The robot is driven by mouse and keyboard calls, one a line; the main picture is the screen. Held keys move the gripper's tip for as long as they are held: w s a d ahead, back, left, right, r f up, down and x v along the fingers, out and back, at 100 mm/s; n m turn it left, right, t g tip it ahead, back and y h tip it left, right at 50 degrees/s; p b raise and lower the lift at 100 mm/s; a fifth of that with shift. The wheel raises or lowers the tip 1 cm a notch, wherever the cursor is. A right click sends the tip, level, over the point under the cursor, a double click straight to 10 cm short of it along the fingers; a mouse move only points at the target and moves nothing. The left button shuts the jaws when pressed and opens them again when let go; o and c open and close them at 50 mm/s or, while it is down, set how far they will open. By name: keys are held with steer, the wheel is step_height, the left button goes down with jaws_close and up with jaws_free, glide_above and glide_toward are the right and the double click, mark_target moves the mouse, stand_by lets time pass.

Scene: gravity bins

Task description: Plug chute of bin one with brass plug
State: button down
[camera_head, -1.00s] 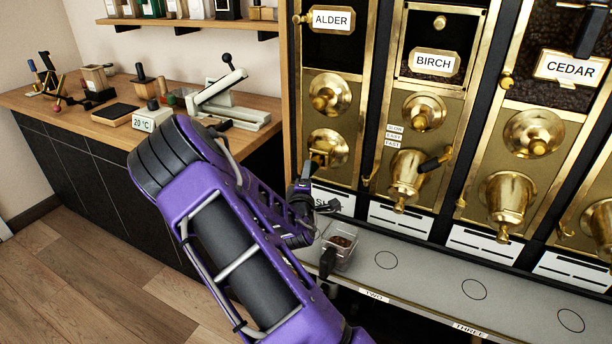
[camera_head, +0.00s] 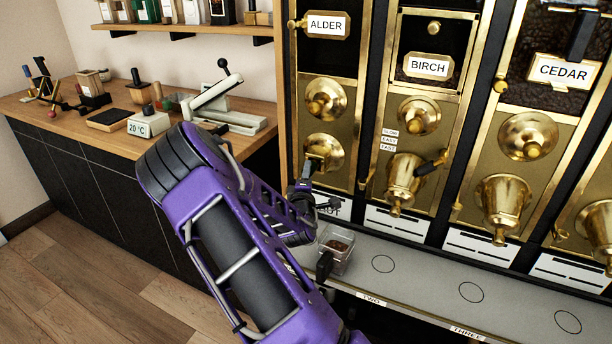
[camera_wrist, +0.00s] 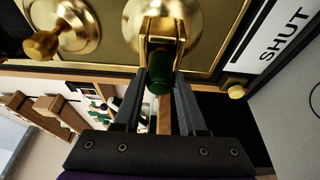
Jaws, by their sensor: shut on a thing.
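Bin one bears the label ALDER (camera_head: 325,24). Its lower brass fitting (camera_head: 324,149), the chute end, also shows in the wrist view (camera_wrist: 190,17). My gripper (camera_wrist: 162,68) reaches up to this fitting, with its two dark fingers close on a brass piece that has a dark green cylindrical grip (camera_wrist: 160,80). This piece sits against the face of the chute fitting. I cannot tell whether it is the brass plug or part of the chute, nor how far it is seated. The fingertips are partly hidden behind it.
A clear container (camera_head: 337,247) with brown contents stands on the grey ledge (camera_head: 425,290) below bin one. An upper brass knob (camera_wrist: 42,45) is beside the chute. A SHUT sign (camera_wrist: 283,38) is to the right in the wrist view. BIRCH (camera_head: 428,66) is the neighbouring bin.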

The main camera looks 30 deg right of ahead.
steer(key=shift+w+d, duration=0.2)
steer(key=shift+d, duration=0.1)
steer(key=shift+c, duration=2)
jaws_free()
steer(key=v, duration=1.7)
steer(key=shift+s+p, duration=0.2)
steer(key=shift+p, duration=0.25)
steer(key=shift+a, duration=0.1)
